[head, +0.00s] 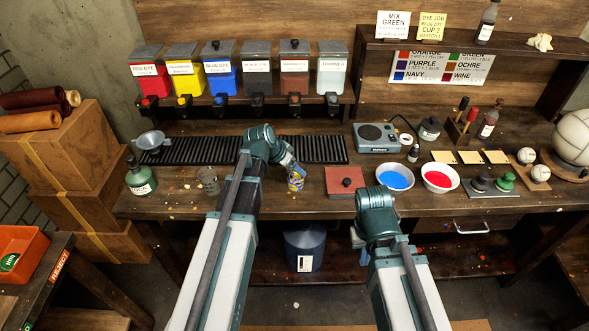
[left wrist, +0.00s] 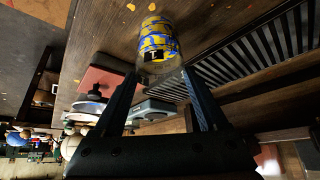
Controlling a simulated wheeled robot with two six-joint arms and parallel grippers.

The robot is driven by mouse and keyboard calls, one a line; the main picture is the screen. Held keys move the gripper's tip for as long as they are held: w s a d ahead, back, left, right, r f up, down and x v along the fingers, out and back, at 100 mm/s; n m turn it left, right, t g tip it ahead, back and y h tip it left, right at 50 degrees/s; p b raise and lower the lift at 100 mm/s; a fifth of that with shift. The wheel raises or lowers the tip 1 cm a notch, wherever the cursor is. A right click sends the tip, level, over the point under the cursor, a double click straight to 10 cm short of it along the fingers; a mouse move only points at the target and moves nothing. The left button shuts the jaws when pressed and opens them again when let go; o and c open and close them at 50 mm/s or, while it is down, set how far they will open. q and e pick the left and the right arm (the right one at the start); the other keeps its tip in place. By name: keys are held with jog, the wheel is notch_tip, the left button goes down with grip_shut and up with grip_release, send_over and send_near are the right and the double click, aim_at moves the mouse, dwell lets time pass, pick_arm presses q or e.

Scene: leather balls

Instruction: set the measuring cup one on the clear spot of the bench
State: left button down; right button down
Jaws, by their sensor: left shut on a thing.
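The measuring cup (head: 296,182), a small clear cup with yellow and blue marks, is near the front of the bench (head: 250,205). My left gripper (head: 291,168) is shut on it; the left wrist view shows the cup (left wrist: 158,42) between the two fingertips (left wrist: 159,72). I cannot tell whether its base touches the bench. A second clear cup (head: 208,181) stands farther left on the bench. My right gripper (head: 359,243) is low in front of the bench edge, mostly hidden by its own wrist, so its jaws cannot be made out.
A black slatted grate (head: 200,151) lies behind the held cup. A green bottle (head: 140,179) is at far left. Bare bench lies between the second cup and the held cup.

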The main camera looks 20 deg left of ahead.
pick_arm(q)
jog(key=shift+f, duration=0.15)
grip_release()
jog(key=p+v, duration=1)
jog(key=v, duration=0.2)
jog(key=s+d+f+n+g+y, duration=0.2)
jog(key=s+d+g, duration=0.4)
jog(key=s+d, duration=1.1)
jog(key=s+f+y, duration=0.1)
jog(key=y, duration=0.1)
jog(key=shift+s+y, duration=0.25)
jog(key=shift+y, duration=0.05)
